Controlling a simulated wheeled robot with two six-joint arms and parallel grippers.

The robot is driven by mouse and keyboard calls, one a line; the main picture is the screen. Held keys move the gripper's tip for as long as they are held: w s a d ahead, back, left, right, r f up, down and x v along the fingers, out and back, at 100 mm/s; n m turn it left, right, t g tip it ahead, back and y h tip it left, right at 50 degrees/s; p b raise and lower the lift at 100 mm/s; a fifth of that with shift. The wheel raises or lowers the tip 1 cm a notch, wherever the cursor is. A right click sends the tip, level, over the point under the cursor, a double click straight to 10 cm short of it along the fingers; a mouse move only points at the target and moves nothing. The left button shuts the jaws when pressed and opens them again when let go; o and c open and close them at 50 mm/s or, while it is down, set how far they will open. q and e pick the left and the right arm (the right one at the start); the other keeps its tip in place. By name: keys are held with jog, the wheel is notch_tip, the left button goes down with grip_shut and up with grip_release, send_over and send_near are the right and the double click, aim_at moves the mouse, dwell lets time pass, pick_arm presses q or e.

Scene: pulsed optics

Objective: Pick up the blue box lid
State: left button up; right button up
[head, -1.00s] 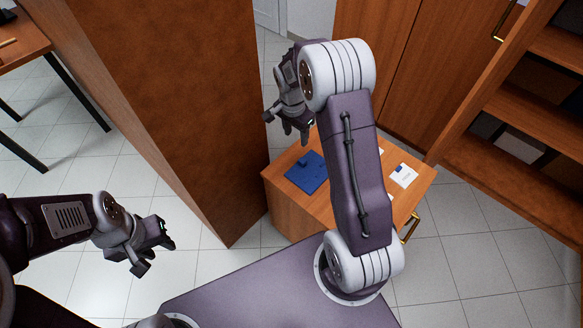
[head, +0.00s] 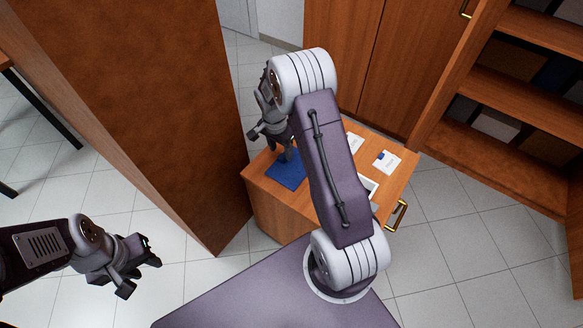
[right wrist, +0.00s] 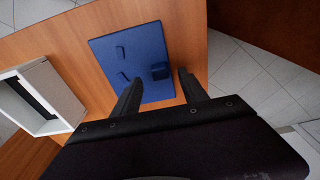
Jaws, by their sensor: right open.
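The blue box lid (head: 286,172) lies flat on the top of a small wooden cabinet. In the right wrist view the blue lid (right wrist: 135,58) shows a raised blue block on it and two small curved marks. My right gripper (head: 270,145) points down above the lid, and its arm hides part of the cabinet top. In the right wrist view the right gripper's two fingers (right wrist: 160,92) are apart, over the lid's near edge, with nothing between them. My left gripper (head: 140,270) is empty, fingers apart, over the floor at the lower left.
The wooden cabinet (head: 262,205) also bears white cards (head: 386,162) to the right. An open white box (right wrist: 40,97) stands left of the lid in the right wrist view. A tall brown panel (head: 150,100) rises close left of my right gripper. Shelves (head: 520,110) stand at right.

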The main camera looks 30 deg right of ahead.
aim_at(282, 156)
jog(key=f, duration=0.3)
jog(key=shift+d+f, duration=0.15)
jog(key=shift+d, duration=0.1)
grip_shut()
